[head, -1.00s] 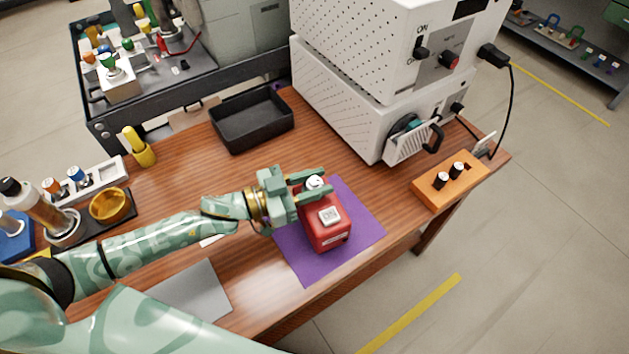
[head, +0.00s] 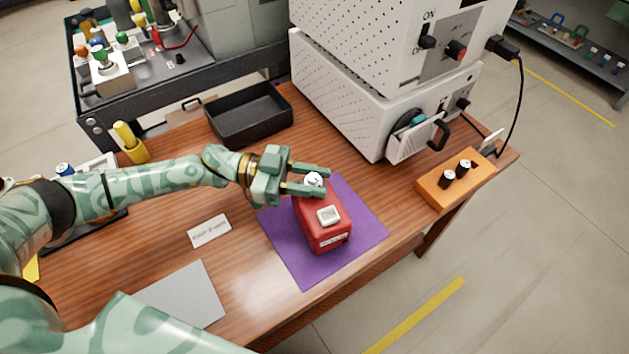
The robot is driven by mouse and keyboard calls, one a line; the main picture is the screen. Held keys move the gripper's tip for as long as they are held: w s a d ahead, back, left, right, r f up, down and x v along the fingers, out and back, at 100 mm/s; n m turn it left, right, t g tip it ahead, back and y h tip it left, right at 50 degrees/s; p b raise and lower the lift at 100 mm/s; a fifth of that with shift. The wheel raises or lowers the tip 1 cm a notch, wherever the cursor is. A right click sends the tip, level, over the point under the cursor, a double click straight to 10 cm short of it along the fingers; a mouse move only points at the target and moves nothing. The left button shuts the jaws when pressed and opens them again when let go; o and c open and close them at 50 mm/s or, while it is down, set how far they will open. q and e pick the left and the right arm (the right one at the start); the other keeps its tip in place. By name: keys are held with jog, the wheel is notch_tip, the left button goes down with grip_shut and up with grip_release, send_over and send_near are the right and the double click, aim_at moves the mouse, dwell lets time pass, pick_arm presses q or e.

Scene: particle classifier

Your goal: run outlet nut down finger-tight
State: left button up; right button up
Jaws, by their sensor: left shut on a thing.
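A red box-shaped unit (head: 324,233) with a pale square panel on its face sits on the purple mat (head: 368,232). A small white round fitting, seemingly the outlet nut (head: 312,178), is at its far end. My left gripper (head: 322,181) reaches in from the left with one finger on each side of this white fitting and is shut on it. The fingers partly hide the fitting, and its thread cannot be seen. My right gripper is out of view.
A black tray (head: 250,138) lies behind the mat. A white perforated instrument (head: 340,105) stands at the back right, with an orange block (head: 432,198) beside it. A grey sheet (head: 185,298) and a white label card (head: 210,231) lie to the left.

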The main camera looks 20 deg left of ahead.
pick_arm(q)
jog(key=m+g+b, duration=0.2)
jog(key=g, duration=0.1)
jog(key=shift+f, duration=0.2)
jog(key=shift+r+m+g+b, duration=0.2)
jog(key=shift+m+g+b, duration=0.5)
jog(key=shift+g, duration=0.5)
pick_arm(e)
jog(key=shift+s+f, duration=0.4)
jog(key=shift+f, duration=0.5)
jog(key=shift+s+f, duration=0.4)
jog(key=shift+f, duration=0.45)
pick_arm(q)
jog(key=shift+r, duration=0.1)
jog(key=o, duration=0.9)
jog(key=shift+o, duration=0.2)
